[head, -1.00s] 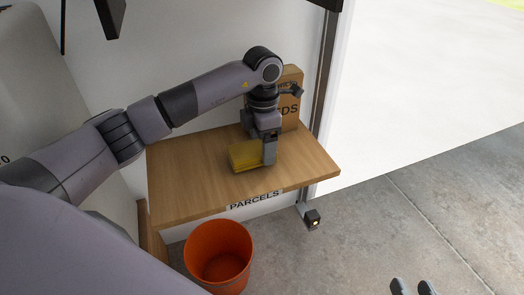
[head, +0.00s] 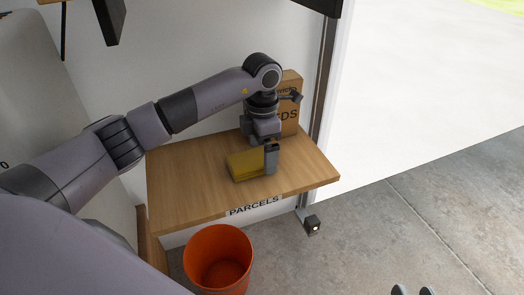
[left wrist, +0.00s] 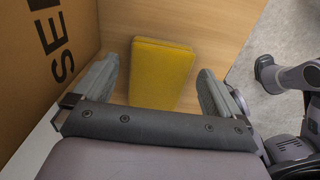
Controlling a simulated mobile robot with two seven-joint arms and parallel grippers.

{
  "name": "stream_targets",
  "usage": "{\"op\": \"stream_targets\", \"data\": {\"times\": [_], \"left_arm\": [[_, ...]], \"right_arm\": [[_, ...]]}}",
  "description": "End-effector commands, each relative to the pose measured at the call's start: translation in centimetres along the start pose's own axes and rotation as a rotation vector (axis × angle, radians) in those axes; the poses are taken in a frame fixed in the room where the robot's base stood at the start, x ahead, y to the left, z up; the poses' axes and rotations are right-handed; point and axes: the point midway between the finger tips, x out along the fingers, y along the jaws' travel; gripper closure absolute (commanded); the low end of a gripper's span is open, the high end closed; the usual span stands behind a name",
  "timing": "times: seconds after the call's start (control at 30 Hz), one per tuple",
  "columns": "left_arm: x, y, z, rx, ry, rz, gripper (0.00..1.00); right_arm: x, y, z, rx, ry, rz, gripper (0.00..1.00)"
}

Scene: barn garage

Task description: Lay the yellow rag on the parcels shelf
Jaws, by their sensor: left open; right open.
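The folded yellow rag (head: 243,166) lies on the wooden parcels shelf (head: 190,190), above the PARCELS label. My left gripper (head: 262,158) is over the shelf, pointing down at the rag, with its near finger at the rag's right end. In the left wrist view, the rag (left wrist: 160,72) sits between the two spread fingers (left wrist: 156,86), with a gap showing on each side. The far finger is hidden in the head view. My right gripper (head: 412,290) only shows its fingertips at the bottom edge, apart and empty.
A cardboard box marked SEEDS (head: 289,112) stands at the shelf's back right, close to my left gripper; it also shows in the left wrist view (left wrist: 45,60). An orange bucket (head: 218,262) stands on the floor before the shelf. The shelf's left part is clear.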

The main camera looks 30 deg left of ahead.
Motion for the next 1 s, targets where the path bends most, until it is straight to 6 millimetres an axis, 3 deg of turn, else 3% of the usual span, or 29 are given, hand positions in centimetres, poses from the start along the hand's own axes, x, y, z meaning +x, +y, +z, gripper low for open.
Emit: {"op": "stream_targets", "data": {"times": [0.03, 0.3, 0.5, 1.0], "left_arm": [[-1.5, 0.1, 0.0, 0.000, -0.003, 0.003, 0.01], [-7.4, 0.1, 0.0, 0.000, -0.002, 0.003, 0.01], [-10.2, 0.1, 0.0, -0.001, -0.001, 0.002, 0.01], [-11.0, 0.0, 0.0, 0.000, 0.001, 0.000, 0.01]], "right_arm": [[0.1, -0.2, -0.4, 0.016, -0.012, -0.006, 0.57], [1.2, -1.4, -0.4, 0.131, -0.079, -0.054, 0.57], [1.2, -1.6, -0.4, 0.150, -0.104, -0.056, 0.57], [1.1, -1.3, -0.2, 0.133, -0.109, -0.041, 0.57]]}}
